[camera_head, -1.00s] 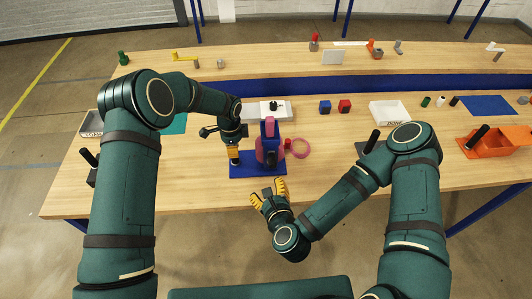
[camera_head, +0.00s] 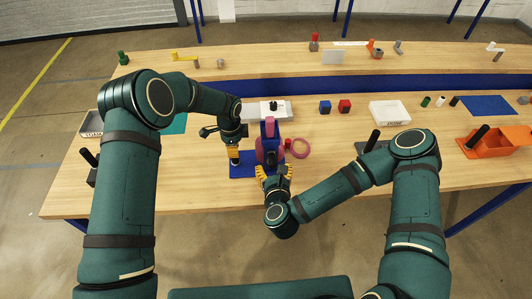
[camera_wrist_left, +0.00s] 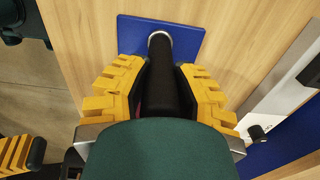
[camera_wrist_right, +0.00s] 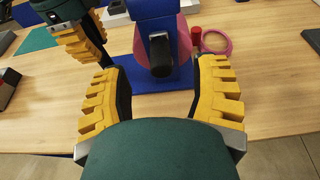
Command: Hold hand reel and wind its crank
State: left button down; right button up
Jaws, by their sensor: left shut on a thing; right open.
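The hand reel (camera_head: 269,140) has a blue upright, a pink disc and a blue base plate (camera_head: 240,171). It stands on the near table. My left gripper (camera_head: 233,154) is shut on the reel's black upright handle (camera_wrist_left: 163,70) at the left of the plate. My right gripper (camera_head: 275,173) is open just in front of the reel. In the right wrist view the black crank knob (camera_wrist_right: 162,72) points toward this gripper, between and beyond its fingertips (camera_wrist_right: 163,72). I see no contact there. The reel's far side is hidden.
A pink ring (camera_head: 301,148) and a small red piece (camera_wrist_right: 196,35) are right of the reel. Blue (camera_head: 325,106) and red (camera_head: 344,105) blocks and a white tray (camera_head: 390,113) are behind. The table right of the ring is partly clear.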

aim_at(273, 165)
jog(key=shift+x, duration=2.5)
jog(key=shift+o, duration=0.3)
grip_shut()
